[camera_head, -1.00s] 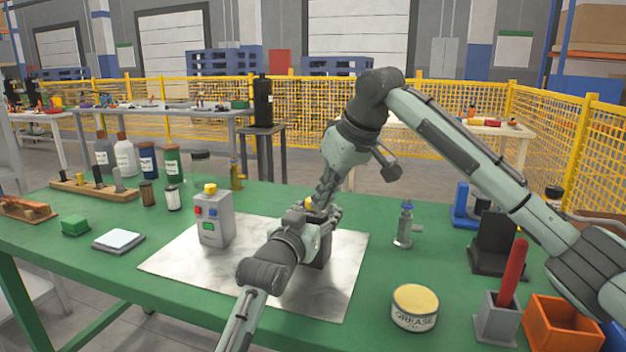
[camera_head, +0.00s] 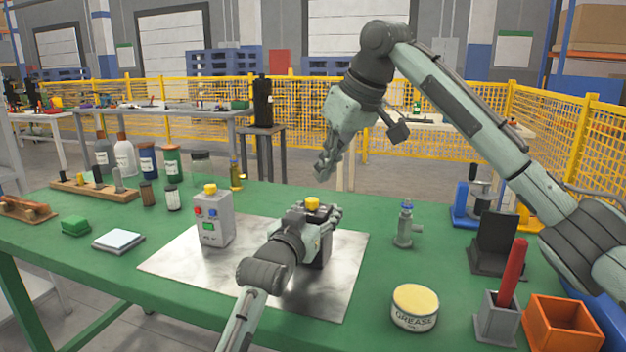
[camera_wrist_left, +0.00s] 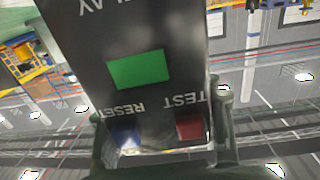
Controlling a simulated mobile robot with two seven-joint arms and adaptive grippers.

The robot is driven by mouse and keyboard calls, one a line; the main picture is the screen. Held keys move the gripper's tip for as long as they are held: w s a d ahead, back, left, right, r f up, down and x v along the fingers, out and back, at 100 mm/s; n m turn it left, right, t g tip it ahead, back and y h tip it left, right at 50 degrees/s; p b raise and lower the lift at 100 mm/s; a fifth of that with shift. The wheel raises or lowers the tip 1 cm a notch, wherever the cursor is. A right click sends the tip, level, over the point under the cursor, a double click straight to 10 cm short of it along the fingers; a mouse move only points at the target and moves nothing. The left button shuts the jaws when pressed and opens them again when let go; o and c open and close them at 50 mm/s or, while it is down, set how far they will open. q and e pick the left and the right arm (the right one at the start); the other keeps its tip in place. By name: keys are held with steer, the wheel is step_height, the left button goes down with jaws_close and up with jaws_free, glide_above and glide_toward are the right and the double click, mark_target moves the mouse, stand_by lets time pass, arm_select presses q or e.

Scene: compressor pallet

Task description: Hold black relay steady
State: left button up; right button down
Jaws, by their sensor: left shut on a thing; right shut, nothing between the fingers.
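The black relay (camera_head: 323,255) stands on the metal sheet, with a yellow knob (camera_head: 312,204) on its top. My left gripper (camera_head: 322,222) is shut on the black relay and hides much of it. In the left wrist view the relay's dark face (camera_wrist_left: 85,30) fills the middle, with a green display, a blue RESET button and a red TEST button; the lettering is upside down. My right gripper (camera_head: 322,172) is shut and empty, in the air above and behind the relay, apart from it.
A grey relay box (camera_head: 212,222) with a yellow knob stands at the left of the metal sheet (camera_head: 180,262). A small valve fitting (camera_head: 404,225) and a grease tin (camera_head: 414,308) stand to the right. An orange bin (camera_head: 560,330) is at front right. Bottles line the back left.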

arm_select(q)
steer(key=o, duration=1.6)
steer(key=v, duration=1.2)
steer(key=shift+f, duration=0.1)
steer(key=x, duration=1.2)
